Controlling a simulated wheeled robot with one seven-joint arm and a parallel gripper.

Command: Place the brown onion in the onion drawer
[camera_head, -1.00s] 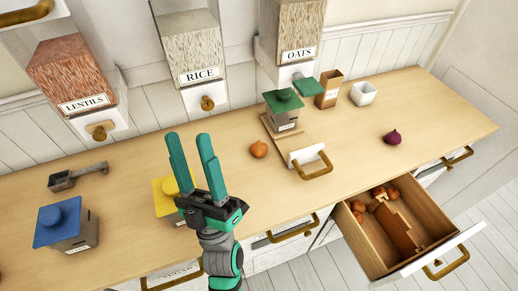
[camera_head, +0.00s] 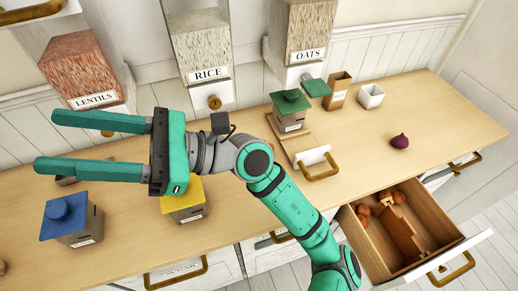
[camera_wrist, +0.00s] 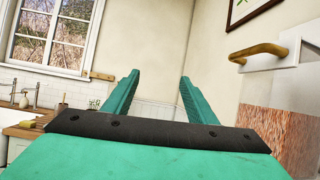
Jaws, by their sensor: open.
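My gripper (camera_head: 47,142) is open and empty, held above the counter's left part and pointing left, far from the drawer. In the wrist view its two teal fingers (camera_wrist: 159,76) stand apart with only wall between them.
A purple onion (camera_head: 399,141) lies on the counter (camera_head: 440,115). A blue-lidded box (camera_head: 70,221), a yellow-lidded box (camera_head: 184,203) and a green-lidded box (camera_head: 290,110) stand there. Lentils (camera_head: 80,68), rice (camera_head: 201,45) and oats (camera_head: 303,30) bins hang above. The counter's right end is mostly clear.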

